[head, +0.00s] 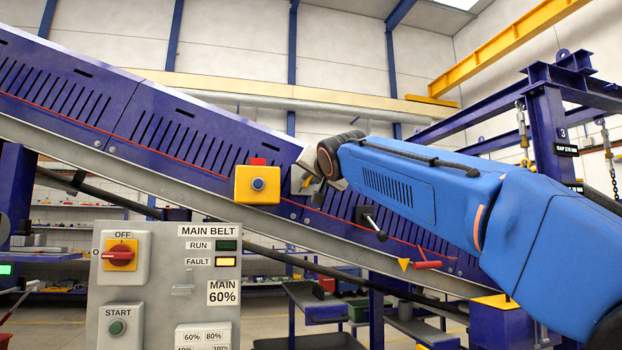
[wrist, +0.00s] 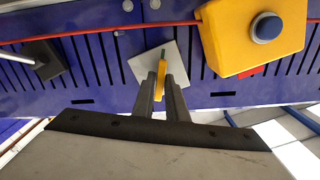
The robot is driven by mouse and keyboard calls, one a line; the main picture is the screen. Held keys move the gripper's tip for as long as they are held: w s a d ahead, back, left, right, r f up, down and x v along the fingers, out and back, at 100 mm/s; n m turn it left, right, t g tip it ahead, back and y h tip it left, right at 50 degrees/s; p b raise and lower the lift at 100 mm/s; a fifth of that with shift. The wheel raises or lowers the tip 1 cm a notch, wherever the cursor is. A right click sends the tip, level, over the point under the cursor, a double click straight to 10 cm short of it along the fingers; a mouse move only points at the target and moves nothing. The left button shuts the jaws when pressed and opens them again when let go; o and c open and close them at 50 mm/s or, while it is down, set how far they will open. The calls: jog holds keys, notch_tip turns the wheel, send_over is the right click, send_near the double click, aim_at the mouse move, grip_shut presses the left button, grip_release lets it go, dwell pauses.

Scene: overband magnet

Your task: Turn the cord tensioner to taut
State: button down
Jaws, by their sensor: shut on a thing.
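The cord tensioner shows in the wrist view as a yellow lever (wrist: 161,72) on a pale grey square plate (wrist: 182,62), fixed to the blue conveyor side. The plate sits tilted in that picture. My gripper (wrist: 162,88) is shut on the yellow lever, with one dark finger on each side of it. The red cord (wrist: 90,33) runs along the conveyor side near the plate.
A yellow box with a blue button (head: 258,184) stands out close to the left of my gripper. A black bracket with a rod (head: 371,220) juts out to the right and below. A grey control panel (head: 163,285) with a lit FAULT lamp stands front left.

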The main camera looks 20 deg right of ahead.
jog(key=shift+f, duration=0.1)
jog(key=c, duration=1.8)
grip_release()
jog(key=shift+c, duration=0.2)
jog(key=shift+s, duration=0.15)
jog(key=s, duration=1.7)
